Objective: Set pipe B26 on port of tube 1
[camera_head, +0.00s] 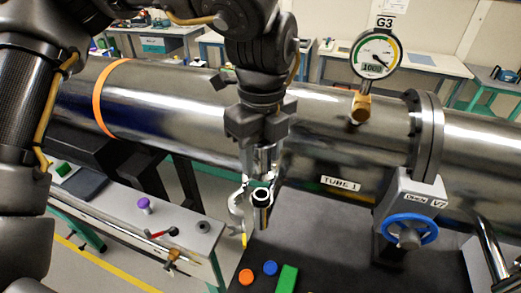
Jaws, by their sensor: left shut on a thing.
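Tube 1 (330,135) is the large shiny metal tube running across the view, with a "TUBE 1" label on its side. My left gripper (252,197) hangs in front of the tube, left of that label, and points down. It is shut on a short metal pipe (262,212) with a dark rim at its open top. I cannot read any B26 mark on the pipe. The pipe stands roughly upright, over the gap by the dark table. I cannot make out the port of tube 1. My right gripper is not in view.
A gauge G3 (377,54) stands on the tube, right of my arm. A blue valve wheel (409,230) juts out at the right. A dark table (330,245) holds orange and blue caps and a green block. A grey bench (120,215) lies at left.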

